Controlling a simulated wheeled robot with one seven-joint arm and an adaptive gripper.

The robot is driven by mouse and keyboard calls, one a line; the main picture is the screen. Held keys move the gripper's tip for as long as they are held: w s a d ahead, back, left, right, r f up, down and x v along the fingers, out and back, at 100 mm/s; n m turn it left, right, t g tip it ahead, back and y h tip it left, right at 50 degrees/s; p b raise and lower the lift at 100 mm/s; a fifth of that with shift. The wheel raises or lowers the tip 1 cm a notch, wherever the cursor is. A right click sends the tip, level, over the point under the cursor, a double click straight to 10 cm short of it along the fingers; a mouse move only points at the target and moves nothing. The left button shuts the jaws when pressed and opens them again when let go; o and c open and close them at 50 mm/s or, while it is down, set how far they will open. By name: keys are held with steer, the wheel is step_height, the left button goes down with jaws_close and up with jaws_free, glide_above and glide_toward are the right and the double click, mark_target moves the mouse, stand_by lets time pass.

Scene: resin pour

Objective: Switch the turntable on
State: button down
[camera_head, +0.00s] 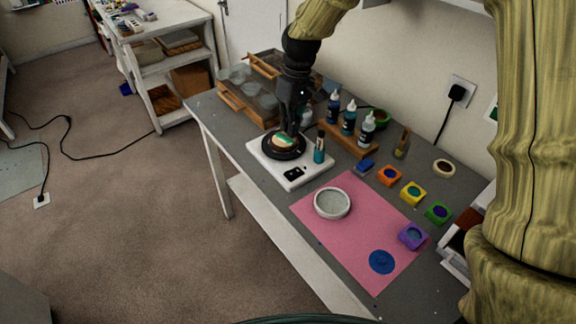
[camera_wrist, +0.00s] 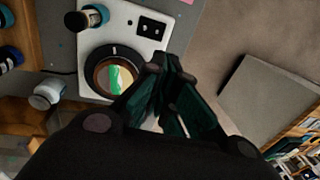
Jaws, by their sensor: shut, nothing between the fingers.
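The turntable (camera_head: 262,152) is a white box with a black round platter on the grey table. It also shows in the wrist view (camera_wrist: 120,14). A round wooden piece with green and white on top (camera_wrist: 116,77) sits on the platter. A black switch panel (camera_head: 293,173) with two light marks is on the near corner of the base; it also shows at the top of the wrist view (camera_wrist: 152,27). Which way the switch is set is too small to tell. My gripper (camera_head: 290,129) is shut and empty, above the platter and apart from the switch panel.
A teal bottle (camera_head: 319,149) stands at the base's right edge. Behind are a wooden rack of dropper bottles (camera_head: 348,142) and wooden trays (camera_head: 232,103). A pink mat (camera_head: 345,252) with a grey bowl (camera_head: 332,204) lies to the right. Coloured square pots (camera_head: 413,193) stand beyond it.

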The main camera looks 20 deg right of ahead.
mark_target(288, 171)
steer(key=shift+s+a+f+p, duration=0.2)
steer(key=shift+f+p, duration=0.75)
steer(key=shift+f, duration=1.3)
steer(key=shift+s+a+f+p, duration=0.15)
steer(key=shift+f+p, duration=0.85)
steer(key=shift+f, duration=1.3)
steer(key=shift+s+a+f+p, duration=0.1)
steer(key=shift+s+f+p, duration=0.15)
steer(key=shift+f+p, duration=1.35)
steer(key=shift+f+b, duration=0.65)
steer(key=shift+f, duration=0.05)
steer(key=shift+f, duration=0.15)
